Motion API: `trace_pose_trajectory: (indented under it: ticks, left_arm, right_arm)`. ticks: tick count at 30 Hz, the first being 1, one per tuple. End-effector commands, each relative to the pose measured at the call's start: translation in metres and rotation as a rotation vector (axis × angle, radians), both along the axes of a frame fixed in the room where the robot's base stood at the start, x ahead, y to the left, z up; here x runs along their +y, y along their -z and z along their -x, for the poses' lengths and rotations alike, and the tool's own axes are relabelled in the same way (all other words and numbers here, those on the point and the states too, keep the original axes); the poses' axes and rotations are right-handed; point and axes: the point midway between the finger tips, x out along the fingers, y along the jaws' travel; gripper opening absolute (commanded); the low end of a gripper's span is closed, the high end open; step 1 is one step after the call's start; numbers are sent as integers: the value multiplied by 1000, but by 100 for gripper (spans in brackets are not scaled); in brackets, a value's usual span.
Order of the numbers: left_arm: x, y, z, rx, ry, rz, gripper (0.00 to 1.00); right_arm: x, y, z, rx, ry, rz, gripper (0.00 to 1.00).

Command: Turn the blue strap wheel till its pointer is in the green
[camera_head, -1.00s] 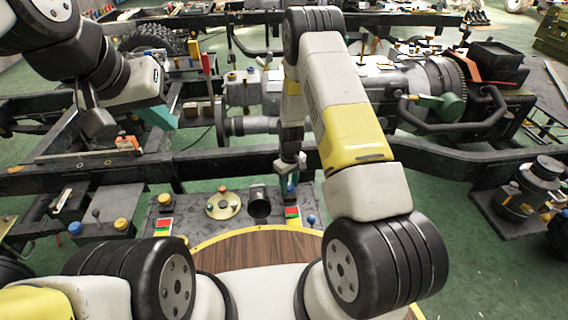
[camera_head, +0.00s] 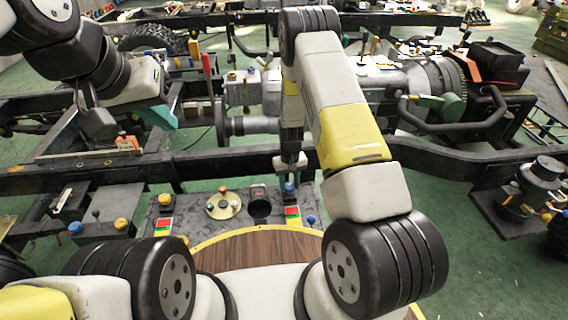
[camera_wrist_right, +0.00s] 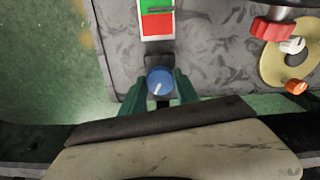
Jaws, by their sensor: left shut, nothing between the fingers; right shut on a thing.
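The blue strap wheel (camera_wrist_right: 159,80) is a round blue knob with a short white pointer line. In the right wrist view the line lies toward the wheel's lower left edge, away from the red and green plate (camera_wrist_right: 157,22). Red is the plate's half nearer the wheel, green the farther one. My right gripper (camera_wrist_right: 159,88) is shut on the wheel, a teal finger on each side. In the head view the right gripper (camera_head: 290,184) is at the panel's far edge and largely covers the wheel. My left gripper (camera_head: 158,118) is shut and empty, above the chassis rail at left.
The black chassis rail (camera_head: 230,160) runs close behind the right gripper.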

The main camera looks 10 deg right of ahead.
Motion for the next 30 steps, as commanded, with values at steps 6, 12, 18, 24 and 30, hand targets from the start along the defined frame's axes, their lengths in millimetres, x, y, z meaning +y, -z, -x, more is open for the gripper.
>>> trace_pose_trajectory:
  ticks: [6,12,18,24,30]
  left_arm:
    - [0,0,0,0,0,0,0]
    - [0,0,0,0,0,0,0]
    - [0,0,0,0,0,0,0]
    - [0,0,0,0,0,0,0]
    - [0,0,0,0,0,0,0]
  right_arm:
    - [0,0,0,1,-1,0,47]
    - [0,0,0,1,-2,0,59]
    - [0,-2,0,0,-2,0,59]
    - [0,-28,-1,-3,-3,0,59]
    - [0,-61,-1,-3,-3,0,59]
